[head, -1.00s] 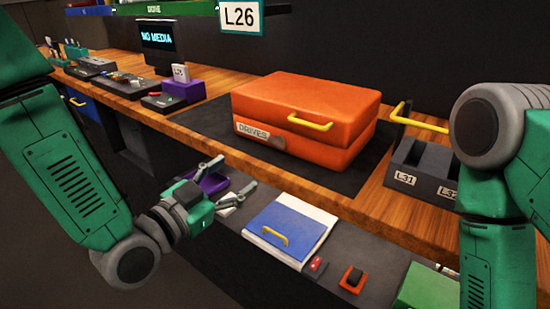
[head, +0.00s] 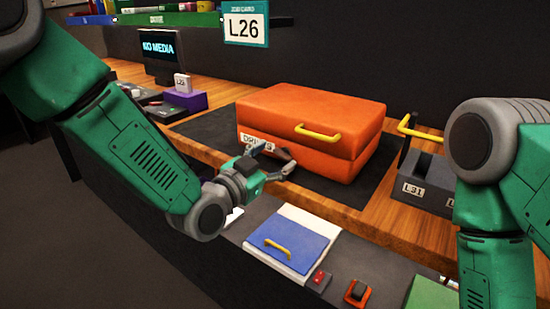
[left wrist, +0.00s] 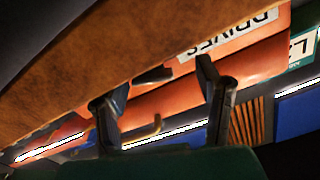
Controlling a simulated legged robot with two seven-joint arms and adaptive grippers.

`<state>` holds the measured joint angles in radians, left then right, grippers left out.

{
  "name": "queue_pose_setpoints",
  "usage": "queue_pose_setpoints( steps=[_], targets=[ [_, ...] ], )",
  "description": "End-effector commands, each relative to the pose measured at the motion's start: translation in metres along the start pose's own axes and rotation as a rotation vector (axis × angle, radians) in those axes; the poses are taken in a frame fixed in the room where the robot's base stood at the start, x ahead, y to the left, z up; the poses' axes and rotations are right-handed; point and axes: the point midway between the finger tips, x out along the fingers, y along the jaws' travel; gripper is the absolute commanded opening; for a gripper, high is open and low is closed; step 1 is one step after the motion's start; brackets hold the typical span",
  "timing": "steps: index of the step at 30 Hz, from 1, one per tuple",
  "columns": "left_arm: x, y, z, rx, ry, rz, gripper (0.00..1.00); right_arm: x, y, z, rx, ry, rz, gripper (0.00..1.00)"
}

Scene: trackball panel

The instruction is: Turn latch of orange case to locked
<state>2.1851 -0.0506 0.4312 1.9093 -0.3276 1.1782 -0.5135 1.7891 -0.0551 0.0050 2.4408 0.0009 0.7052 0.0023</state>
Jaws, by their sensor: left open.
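The orange case (head: 315,112) lies closed on a dark mat on the wooden bench, with a yellow handle (head: 318,133) on its front. A white "DRIVES" label (head: 252,139) is at the left of the front, partly hidden by my gripper. Beside it is a small dark latch (head: 282,153), partly hidden; its setting is hard to tell. My left gripper (head: 278,160) is open and empty, just in front of the latch. In the left wrist view the dark latch (left wrist: 153,75) shows between the spread fingers (left wrist: 157,84), next to the label (left wrist: 230,32). My right gripper is out of view.
The bench's wooden front edge (head: 322,198) runs below the case. A dark slotted holder (head: 428,178) labelled L31 stands right of the case. A blue folder (head: 290,243) lies on the lower shelf, near red switches (head: 318,281). A purple block (head: 186,100) stands to the left.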

Motion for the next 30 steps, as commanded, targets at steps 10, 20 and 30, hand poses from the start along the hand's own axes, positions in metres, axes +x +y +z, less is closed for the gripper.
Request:
queue_pose_setpoints(
  steps=[10,20,30],
  targets=[
    [0.004,0.004,-0.003,0.005,0.001,0.002,0.09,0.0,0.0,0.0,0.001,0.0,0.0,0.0],
    [0.001,0.0,-0.004,-0.148,0.004,-0.001,0.09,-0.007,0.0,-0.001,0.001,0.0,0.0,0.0],
    [0.002,0.001,-0.004,-0.323,0.006,-0.002,0.09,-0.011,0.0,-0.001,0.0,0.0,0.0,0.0]
  ],
)
